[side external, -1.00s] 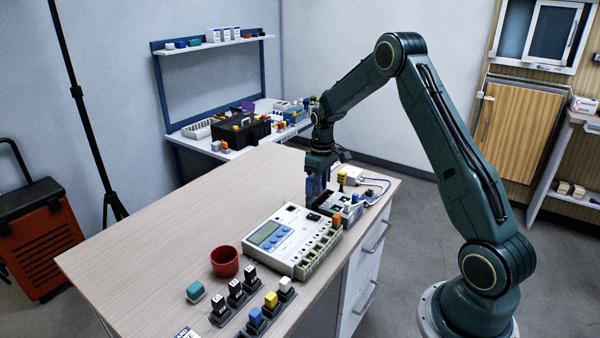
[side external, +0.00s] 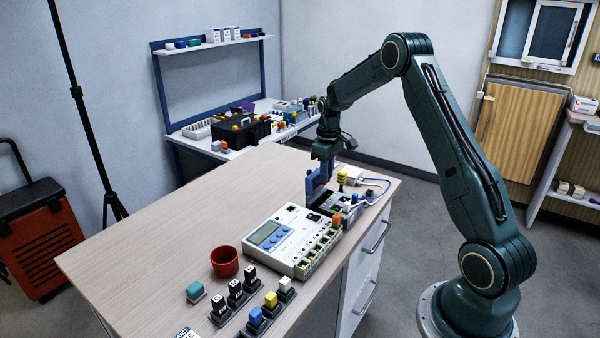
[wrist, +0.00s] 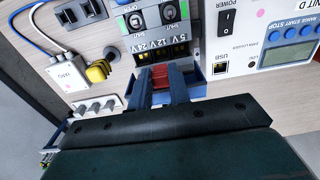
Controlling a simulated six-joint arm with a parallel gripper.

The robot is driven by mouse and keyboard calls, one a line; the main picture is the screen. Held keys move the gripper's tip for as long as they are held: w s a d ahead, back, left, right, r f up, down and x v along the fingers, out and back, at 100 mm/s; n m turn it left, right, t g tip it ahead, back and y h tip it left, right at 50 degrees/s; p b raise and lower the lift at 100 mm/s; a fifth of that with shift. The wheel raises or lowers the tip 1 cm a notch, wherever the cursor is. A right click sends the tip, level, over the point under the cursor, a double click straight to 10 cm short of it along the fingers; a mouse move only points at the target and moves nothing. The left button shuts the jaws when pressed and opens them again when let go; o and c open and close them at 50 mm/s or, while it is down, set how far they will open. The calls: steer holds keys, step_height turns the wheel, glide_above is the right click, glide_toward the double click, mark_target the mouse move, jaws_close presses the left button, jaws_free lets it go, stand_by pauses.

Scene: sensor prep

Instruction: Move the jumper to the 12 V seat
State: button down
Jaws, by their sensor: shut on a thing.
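My gripper (side external: 313,196) is over the far end of the bench, beside the dark terminal block. In the wrist view my gripper (wrist: 163,86) is shut on the red jumper (wrist: 162,77), which shows between the two fingers. The jumper lies just in front of the selector block (wrist: 151,27), near its row marked 5 V, 12 V and 24 V (wrist: 160,46). Small openings show under the labels. Whether the jumper touches the block or any seat cannot be told; its lower part is hidden. In the side view the jumper is hidden by the fingers.
A blue walled holder (wrist: 195,76) is around the fingertips. A yellow knob (wrist: 97,72) and white box (wrist: 68,71) with cables stand left. The meter unit (side external: 283,237) is close by. A red cup (side external: 224,261) stands farther forward. The bench's left side is clear.

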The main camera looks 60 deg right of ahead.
steer(key=shift+f, duration=0.15)
steer(key=shift+f, duration=1.65)
steer(key=shift+a+f, duration=0.1)
steer(key=shift+f, duration=1.25)
stand_by(3.5)
steer(key=c, duration=1.3)
jaws_free()
steer(key=shift+o, duration=1.1)
steer(key=shift+r, duration=0.15)
